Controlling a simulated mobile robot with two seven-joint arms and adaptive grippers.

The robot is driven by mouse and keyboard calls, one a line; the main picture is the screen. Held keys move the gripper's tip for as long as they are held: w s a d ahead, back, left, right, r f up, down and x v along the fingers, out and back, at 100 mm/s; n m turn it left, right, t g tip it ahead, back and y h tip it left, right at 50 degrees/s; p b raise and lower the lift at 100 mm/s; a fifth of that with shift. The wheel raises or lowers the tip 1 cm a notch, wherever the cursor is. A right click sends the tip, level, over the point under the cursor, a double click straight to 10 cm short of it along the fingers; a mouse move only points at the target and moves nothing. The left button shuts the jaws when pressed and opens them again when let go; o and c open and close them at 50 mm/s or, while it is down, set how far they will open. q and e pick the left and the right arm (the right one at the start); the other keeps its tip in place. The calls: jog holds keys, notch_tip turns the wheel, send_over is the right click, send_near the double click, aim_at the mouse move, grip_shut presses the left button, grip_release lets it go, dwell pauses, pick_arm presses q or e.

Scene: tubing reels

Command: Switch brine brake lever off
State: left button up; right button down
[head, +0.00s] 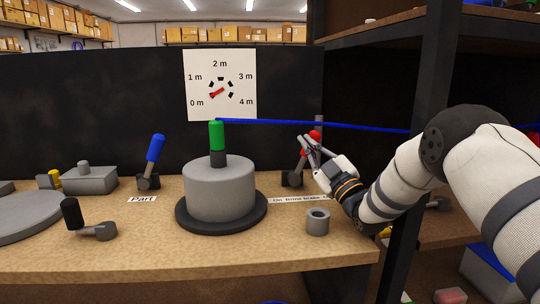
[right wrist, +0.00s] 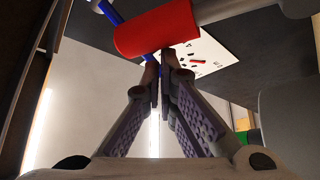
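The brine brake lever has a red handle (head: 316,135) and a dark base (head: 292,179) on the bench. It leans up to the right, behind the label (head: 298,200) reading "On brine brake", which my arm partly covers. My right gripper (head: 308,144) is at the red handle and hides part of the lever. In the right wrist view the fingers (right wrist: 161,62) are together with nothing between them. The red handle (right wrist: 155,30) lies across just beyond their tips; whether they touch it is unclear. My left gripper is out of view.
A grey drum with a green handle (head: 216,135) stands left of the lever. A blue lever (head: 154,148) stands further left. A grey cup (head: 318,222) sits near the front edge. A blue tube (head: 300,124) crosses behind, and a dark post (head: 420,150) stands right.

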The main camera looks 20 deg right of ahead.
notch_tip(320, 180, up, 10)
dwell(0.4)
jog(key=shift+f, duration=0.1)
